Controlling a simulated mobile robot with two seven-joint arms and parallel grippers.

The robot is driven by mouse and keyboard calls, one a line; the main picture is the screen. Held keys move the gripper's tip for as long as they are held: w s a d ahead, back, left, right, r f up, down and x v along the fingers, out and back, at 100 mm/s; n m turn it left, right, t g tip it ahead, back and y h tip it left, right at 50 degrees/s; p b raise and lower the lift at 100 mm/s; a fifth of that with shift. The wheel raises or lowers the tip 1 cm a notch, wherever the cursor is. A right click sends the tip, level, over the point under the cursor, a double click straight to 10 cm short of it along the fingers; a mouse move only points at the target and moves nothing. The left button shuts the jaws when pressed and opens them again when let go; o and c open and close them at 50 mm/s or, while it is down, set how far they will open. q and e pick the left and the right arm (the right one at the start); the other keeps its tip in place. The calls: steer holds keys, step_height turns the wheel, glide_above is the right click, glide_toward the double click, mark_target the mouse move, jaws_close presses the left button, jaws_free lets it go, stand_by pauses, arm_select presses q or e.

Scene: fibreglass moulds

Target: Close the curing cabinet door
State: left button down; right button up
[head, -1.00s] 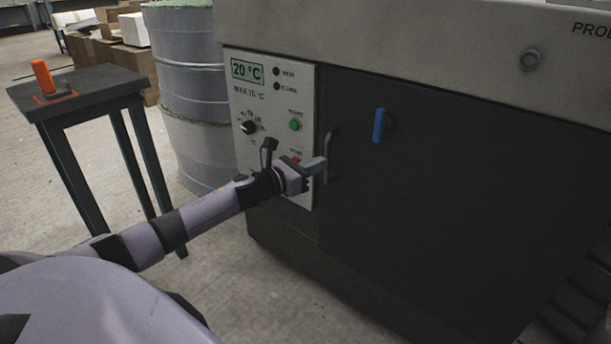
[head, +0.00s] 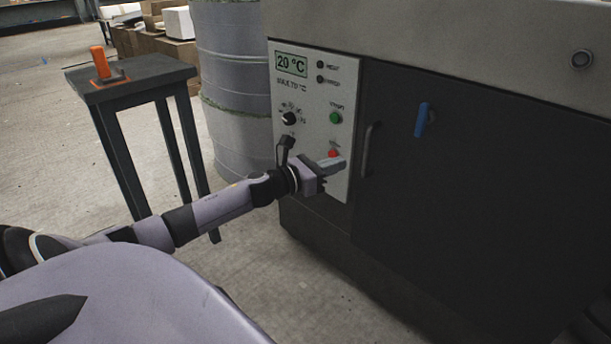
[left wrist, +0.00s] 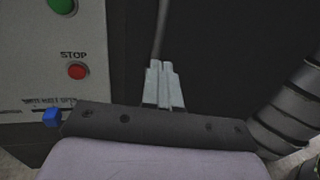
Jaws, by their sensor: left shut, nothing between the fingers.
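The curing cabinet (head: 305,215) is a large dark box with a pale control panel (head: 313,105) at its left. Its dark door (head: 470,200) looks flush with the front. The door has a vertical bar handle (head: 371,150) at its left edge and a blue lever (head: 421,120). My left gripper (head: 340,163) is in front of the panel, just left of the handle, with its fingers together and empty. In the left wrist view the shut fingers (left wrist: 162,85) point at the dark door, with the handle (left wrist: 160,35) just beyond them. I cannot tell whether they touch it. My right gripper is out of view.
The panel has a green button (head: 335,118), a red stop button (head: 333,154) near my left gripper, and a knob (head: 289,118). A small dark table (head: 140,80) with an orange-handled tool (head: 100,62) stands left. Grey drums (head: 235,75) stand behind.

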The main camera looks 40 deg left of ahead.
arm_select(q)
steer(key=p+v, duration=0.1)
steer(key=v, duration=0.6)
steer(key=shift+s+d, duration=0.2)
steer(key=shift+s, duration=0.05)
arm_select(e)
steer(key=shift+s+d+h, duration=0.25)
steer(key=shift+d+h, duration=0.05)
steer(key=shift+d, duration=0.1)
